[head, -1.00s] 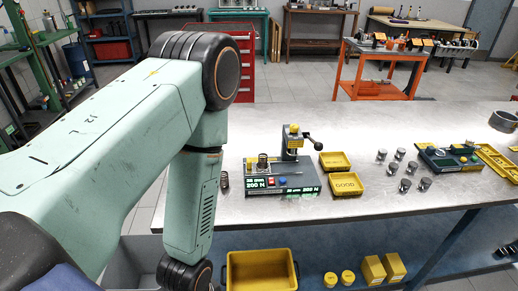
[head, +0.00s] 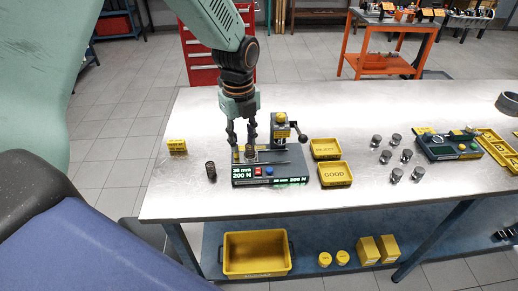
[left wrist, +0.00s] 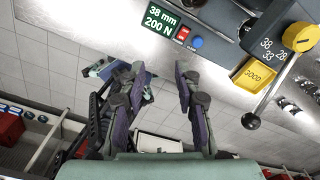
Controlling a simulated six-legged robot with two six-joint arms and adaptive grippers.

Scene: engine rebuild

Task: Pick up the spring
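A dark coil spring (head: 210,171) stands upright on the bench, just left of the spring tester (head: 270,173). Another small coil-like part (head: 250,154) sits on the tester, partly hidden by my left gripper's fingers. My left gripper (head: 242,146) points down at the tester's left part, its fingers apart. In the left wrist view, the left gripper (left wrist: 158,88) is open with nothing visible between its fingers. The tester's display, reading 38 mm and 200 N (left wrist: 160,18), shows there beyond the fingers. My right gripper is in neither view.
A small yellow box (head: 177,146) lies at the bench's left. Right of the tester are the yellow GOOD tray (head: 335,174) and another yellow tray (head: 325,148), then several metal pistons. The tester's column and lever (head: 281,126) stand close right of my left gripper. The bench front is clear.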

